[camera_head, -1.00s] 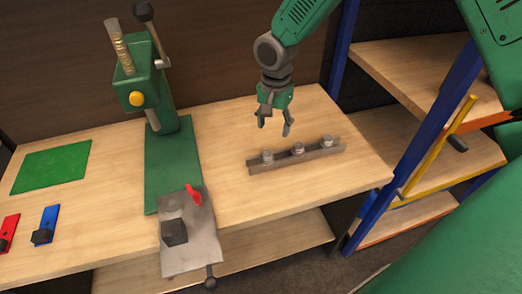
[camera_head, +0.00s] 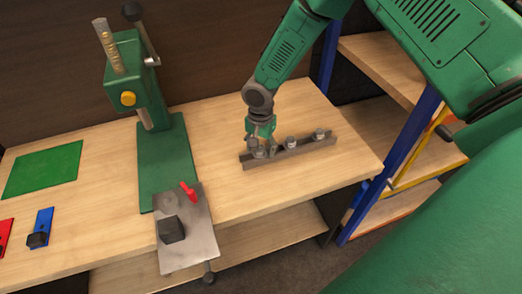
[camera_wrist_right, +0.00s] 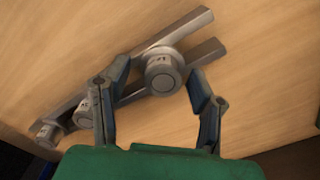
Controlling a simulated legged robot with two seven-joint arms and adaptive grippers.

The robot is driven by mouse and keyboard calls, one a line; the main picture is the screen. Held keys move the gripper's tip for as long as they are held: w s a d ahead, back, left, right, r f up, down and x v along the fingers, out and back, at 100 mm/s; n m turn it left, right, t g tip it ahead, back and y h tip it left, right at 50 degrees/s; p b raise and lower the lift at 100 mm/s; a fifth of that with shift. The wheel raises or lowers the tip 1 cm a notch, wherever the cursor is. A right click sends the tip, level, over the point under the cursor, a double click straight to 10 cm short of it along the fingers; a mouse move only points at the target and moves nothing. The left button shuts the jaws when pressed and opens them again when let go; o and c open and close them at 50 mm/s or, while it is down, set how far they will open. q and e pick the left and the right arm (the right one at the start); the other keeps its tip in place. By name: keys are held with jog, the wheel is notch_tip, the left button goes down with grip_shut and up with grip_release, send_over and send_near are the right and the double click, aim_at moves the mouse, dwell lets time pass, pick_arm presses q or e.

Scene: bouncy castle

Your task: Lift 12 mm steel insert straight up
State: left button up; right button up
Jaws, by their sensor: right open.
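Three short round steel inserts stand in a row on a grey two-rail rack (camera_head: 307,149). The leftmost insert (camera_head: 258,153) is at my right gripper (camera_head: 261,149); the middle insert (camera_head: 291,143) and the right insert (camera_head: 319,134) are clear of it. In the right wrist view, my open right gripper (camera_wrist_right: 159,73) has one finger on either side of the end insert (camera_wrist_right: 163,75). I cannot tell whether the fingers touch it. The marks on the inserts are too small to read, so I cannot tell their sizes. My left gripper is not in view.
A green press (camera_head: 160,150) with a grey plate (camera_head: 190,240) stands left of the rack. A green mat (camera_head: 43,169), a blue piece (camera_head: 42,226) and a red piece (camera_head: 5,236) lie farther left. Blue-framed shelves (camera_head: 400,130) stand to the right. The bench (camera_head: 225,190) around the rack is clear.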

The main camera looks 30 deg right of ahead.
jog(key=shift+a+r, duration=0.1)
jog(key=shift+a, duration=0.2)
jog(key=shift+a+r, duration=0.1)
jog(key=shift+a, duration=0.25)
grip_shut()
jog(key=shift+d, duration=0.45)
jog(key=shift+d+r, duration=0.2)
jog(key=shift+r, duration=0.25)
jog(key=r, duration=0.5)
jog(key=a+r, duration=0.1)
jog(key=r, duration=0.2)
jog(key=shift+r+b, duration=0.1)
jog(key=shift+b, duration=0.3)
jog(key=shift+d+r, duration=0.1)
jog(key=shift+r, duration=0.3)
jog(key=shift+d, duration=0.2)
jog(key=shift+d, duration=0.1)
